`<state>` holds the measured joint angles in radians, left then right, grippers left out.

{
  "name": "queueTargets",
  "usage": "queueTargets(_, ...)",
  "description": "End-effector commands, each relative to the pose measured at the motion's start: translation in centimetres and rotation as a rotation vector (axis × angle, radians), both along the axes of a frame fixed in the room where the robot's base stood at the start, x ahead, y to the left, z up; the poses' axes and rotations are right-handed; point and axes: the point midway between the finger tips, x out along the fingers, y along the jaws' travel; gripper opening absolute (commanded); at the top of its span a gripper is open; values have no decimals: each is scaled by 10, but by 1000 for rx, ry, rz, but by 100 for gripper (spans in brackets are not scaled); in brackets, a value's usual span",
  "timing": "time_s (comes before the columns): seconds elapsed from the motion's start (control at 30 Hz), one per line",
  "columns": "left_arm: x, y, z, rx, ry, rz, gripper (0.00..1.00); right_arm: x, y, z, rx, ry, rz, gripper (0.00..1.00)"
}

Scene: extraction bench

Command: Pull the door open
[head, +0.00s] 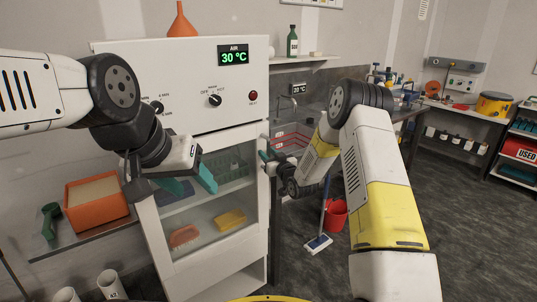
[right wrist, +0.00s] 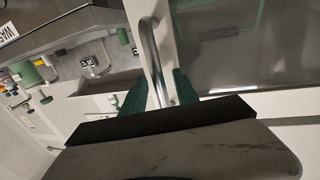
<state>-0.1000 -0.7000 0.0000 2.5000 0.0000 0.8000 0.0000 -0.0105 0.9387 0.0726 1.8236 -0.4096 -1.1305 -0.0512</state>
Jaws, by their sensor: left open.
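The door (head: 250,215) is a pale-framed glass panel on the front of the white cabinet in the head view; it looks closed. Its handle (right wrist: 152,55) is a grey metal bar in the right wrist view. My right gripper (right wrist: 159,93) is open, with one green finger on each side of the bar and a gap visible. In the head view my right gripper (head: 268,160) is at the door's right edge, partly hidden by its own wrist. My left gripper (head: 188,182) is open, its green fingers apart in front of the glass, holding nothing.
Behind the glass are an orange tray (head: 184,236) and a yellow tray (head: 231,219). An orange box (head: 97,207) stands on a shelf at left. A red bucket (head: 336,216) and a mop (head: 319,243) stand on the floor at right. The floor further right is clear.

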Motion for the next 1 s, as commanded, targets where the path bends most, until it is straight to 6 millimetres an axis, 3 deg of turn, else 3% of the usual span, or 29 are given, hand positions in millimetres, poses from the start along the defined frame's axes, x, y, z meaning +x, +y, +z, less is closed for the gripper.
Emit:
queueTargets(0.1,0,0,0,0,0,0,55,0,0,0,0,0,0,36)
queueTargets(0.3,0,0,0,0,0,0,55,0,0,0,0,0,0,0)
queueTargets(1.0,0,0,0,0,0,0,55,0,0,0,0,0,0,0)
